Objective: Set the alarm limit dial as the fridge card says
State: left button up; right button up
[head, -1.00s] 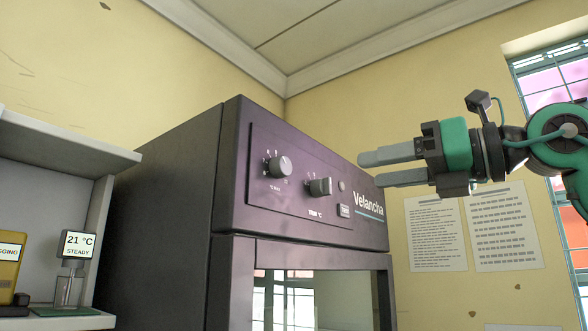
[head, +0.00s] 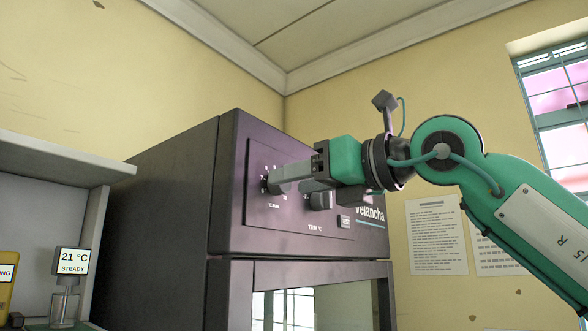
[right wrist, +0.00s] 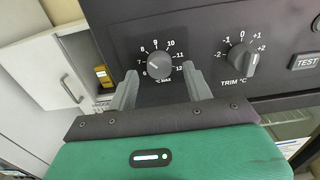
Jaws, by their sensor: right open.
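The alarm limit dial (right wrist: 159,63), a dark round knob marked °C MAX with a scale from 6 to 12, sits on the incubator's front panel. Its white mark points up-left, near 7. My right gripper (right wrist: 160,73) is open, with one finger on each side of the dial; I cannot tell whether they touch it. In the head view the right gripper (head: 284,182) reaches in from the right and its fingers partly cover the dial. The dark incubator (head: 165,215) stands in the middle. No readable fridge card shows. My left gripper is not in view.
The TRIM °C knob (right wrist: 241,62) and a TEST button (right wrist: 305,61) are close to the right of the dial. A small display (head: 73,262) reading 21 °C STEADY stands on a shelf at left. Wall sheets (head: 435,235) at right are too small to read.

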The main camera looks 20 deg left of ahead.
jog(key=shift+w+a, duration=0.25)
jog(key=shift+a, duration=0.45)
jog(key=c, duration=1)
jog(key=shift+o, duration=0.2)
jog(key=shift+n, duration=0.4)
jog(key=n, duration=0.6)
jog(key=shift+d+r+n, duration=0.1)
jog(key=shift+n, duration=0.3)
